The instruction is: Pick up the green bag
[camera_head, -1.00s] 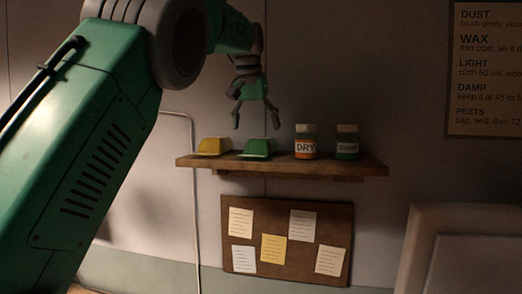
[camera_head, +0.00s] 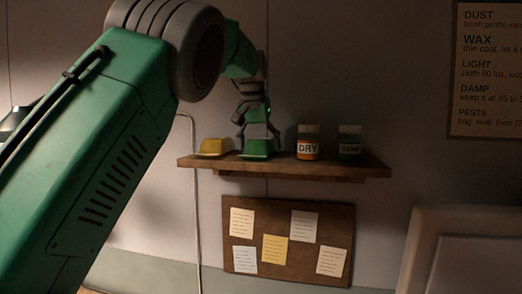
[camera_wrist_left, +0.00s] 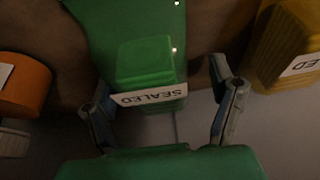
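The green bag (camera_head: 257,149) sits on the wooden shelf (camera_head: 340,165), between a yellow bag and a jar. In the left wrist view the green bag (camera_wrist_left: 147,70) shows a white label reading "SEALED". My left gripper (camera_head: 257,138) is right above the bag, pointing down. In the left wrist view its fingers (camera_wrist_left: 165,112) are spread apart, one on each side of the bag, with gaps between them and it. The gripper is open and holds nothing. My right gripper is in neither view.
A yellow bag (camera_head: 214,147) stands close on the left of the green one. A notice board (camera_head: 287,205) hangs below the shelf.

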